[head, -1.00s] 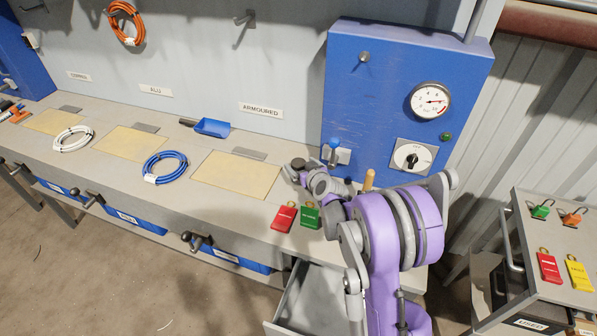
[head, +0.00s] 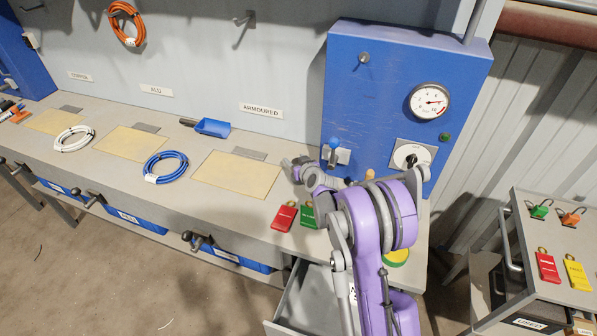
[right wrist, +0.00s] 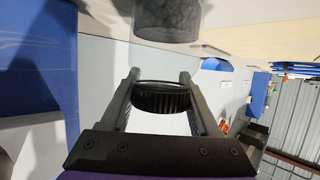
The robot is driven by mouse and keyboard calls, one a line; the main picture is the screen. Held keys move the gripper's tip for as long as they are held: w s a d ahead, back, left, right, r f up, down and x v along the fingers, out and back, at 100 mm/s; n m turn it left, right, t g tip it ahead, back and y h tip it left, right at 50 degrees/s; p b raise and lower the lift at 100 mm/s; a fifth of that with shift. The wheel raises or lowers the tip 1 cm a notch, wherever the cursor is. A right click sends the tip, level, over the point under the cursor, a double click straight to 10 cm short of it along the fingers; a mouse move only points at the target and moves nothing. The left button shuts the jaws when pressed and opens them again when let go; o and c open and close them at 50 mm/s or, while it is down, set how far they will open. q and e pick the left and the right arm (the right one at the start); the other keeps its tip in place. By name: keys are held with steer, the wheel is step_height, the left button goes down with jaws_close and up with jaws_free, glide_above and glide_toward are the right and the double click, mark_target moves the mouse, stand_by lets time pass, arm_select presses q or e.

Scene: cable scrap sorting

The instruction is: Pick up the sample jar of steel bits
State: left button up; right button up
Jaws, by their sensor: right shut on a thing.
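My right gripper (right wrist: 165,95) is shut on the sample jar, its fingers either side of the black ridged lid (right wrist: 163,101). The grey speckled mass (right wrist: 168,20) at the top of the right wrist view looks like the steel bits, seen through clear glass; the picture appears upside down. In the head view my right gripper (head: 294,168) is small, over the back of the bench beside the blue panel, and the jar is hard to make out there. My left gripper is not in view.
The blue panel (head: 385,90) stands behind, with a gauge and knob. A drawer (head: 300,300) is open below. The tan mat (head: 236,176) is clear.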

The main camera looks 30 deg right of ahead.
jaws_close()
steer(key=shift+r, duration=0.1)
